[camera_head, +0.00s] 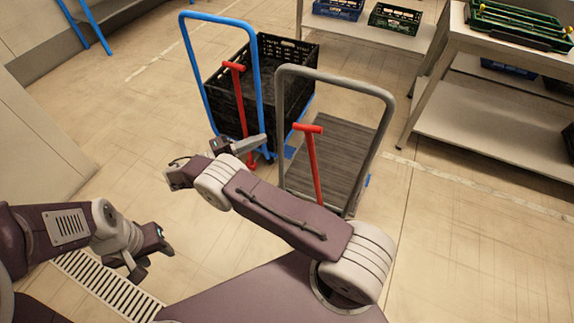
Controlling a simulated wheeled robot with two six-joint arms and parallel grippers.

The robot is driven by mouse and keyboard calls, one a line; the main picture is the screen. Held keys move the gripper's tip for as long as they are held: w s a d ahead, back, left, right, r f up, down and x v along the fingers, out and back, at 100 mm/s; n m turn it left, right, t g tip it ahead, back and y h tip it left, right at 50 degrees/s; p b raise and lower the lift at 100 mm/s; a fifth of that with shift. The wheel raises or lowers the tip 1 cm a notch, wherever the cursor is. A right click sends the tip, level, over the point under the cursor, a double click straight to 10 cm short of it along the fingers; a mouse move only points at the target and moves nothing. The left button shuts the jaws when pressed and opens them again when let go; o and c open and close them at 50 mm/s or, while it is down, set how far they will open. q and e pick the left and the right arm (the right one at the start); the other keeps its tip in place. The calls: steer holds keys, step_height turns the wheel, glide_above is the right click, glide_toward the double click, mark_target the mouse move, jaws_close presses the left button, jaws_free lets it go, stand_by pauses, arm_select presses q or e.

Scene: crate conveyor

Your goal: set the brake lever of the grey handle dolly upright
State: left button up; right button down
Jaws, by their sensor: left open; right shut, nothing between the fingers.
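The grey handle dolly (334,150) stands right of centre, with a tall grey push handle (335,77) and an empty ribbed dark deck. Its red brake lever (312,165) has a T-shaped grip. The lever rises steeply and leans slightly left in the picture; I cannot tell its exact angle. Its lower end is hidden behind my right arm. My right gripper (257,142) is shut and empty, left of the lever and apart from it, near the blue dolly. My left gripper (152,261) is open and empty at lower left, above the floor, far from the dolly.
A blue handle dolly (183,55) stands just left, with a black crate (290,47) and its own red lever (240,105). A bench (455,30) and shelves with crates stand at right. A floor grate (100,285) lies lower left. Floor at right is clear.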

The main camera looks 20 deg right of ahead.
step_height(320, 180, down, 6)
steer(key=s+a+n+t, duration=0.1)
steer(key=n, duration=0.1)
arm_select(q)
steer(key=shift+s+d+f, duration=0.1)
steer(key=shift+d+f, duration=0.1)
steer(key=shift+f, duration=0.95)
arm_select(e)
steer(key=s+d+r, duration=0.1)
steer(key=d+r, duration=0.1)
steer(key=d, duration=1)
steer(key=shift+s, duration=0.4)
arm_select(q)
steer(key=shift+r, duration=0.1)
arm_select(e)
steer(key=shift+d, duration=0.15)
